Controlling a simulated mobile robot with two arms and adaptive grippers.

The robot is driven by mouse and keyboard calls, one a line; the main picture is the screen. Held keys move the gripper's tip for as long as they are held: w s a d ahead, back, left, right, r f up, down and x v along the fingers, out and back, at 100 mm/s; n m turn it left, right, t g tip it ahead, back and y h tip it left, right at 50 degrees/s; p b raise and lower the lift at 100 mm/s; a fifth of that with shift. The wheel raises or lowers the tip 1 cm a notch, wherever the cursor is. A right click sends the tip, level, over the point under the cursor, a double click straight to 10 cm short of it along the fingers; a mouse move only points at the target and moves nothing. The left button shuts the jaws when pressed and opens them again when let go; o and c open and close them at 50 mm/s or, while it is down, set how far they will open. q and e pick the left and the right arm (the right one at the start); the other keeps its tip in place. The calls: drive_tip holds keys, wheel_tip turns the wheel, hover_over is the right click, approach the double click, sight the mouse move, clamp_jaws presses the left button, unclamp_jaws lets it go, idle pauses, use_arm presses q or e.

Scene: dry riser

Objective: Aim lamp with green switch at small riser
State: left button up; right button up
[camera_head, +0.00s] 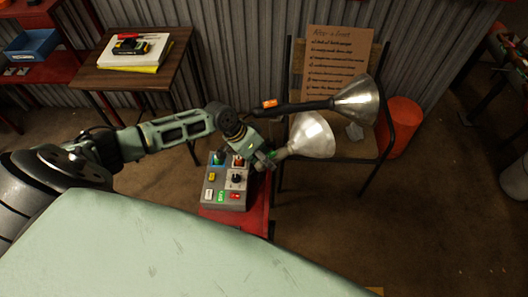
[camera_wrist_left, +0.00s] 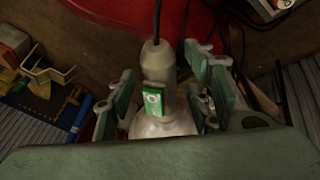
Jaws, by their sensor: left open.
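The lamp with the green switch (camera_wrist_left: 153,101) has a pale handle and a silver shade. In the head view its shade (camera_head: 313,137) tilts toward the right, below a second lamp. My left gripper (camera_head: 272,157) is at this lamp's handle end. In the left wrist view the fingers of my left gripper (camera_wrist_left: 170,98) are open, one set on each side of the handle; I cannot tell whether they touch it. My right gripper is not in view.
A second lamp with an orange switch (camera_head: 270,103) and silver shade (camera_head: 357,101) is just above. A grey control box (camera_head: 226,190) sits on a red stand below my gripper. A chair holds a cardboard sign (camera_head: 338,62); an orange bucket (camera_head: 402,125) is beside it.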

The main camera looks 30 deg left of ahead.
use_arm(q)
drive_tip(key=v, duration=1.1)
drive_tip(key=shift+r, duration=0.3)
drive_tip(key=shift+a, duration=0.1)
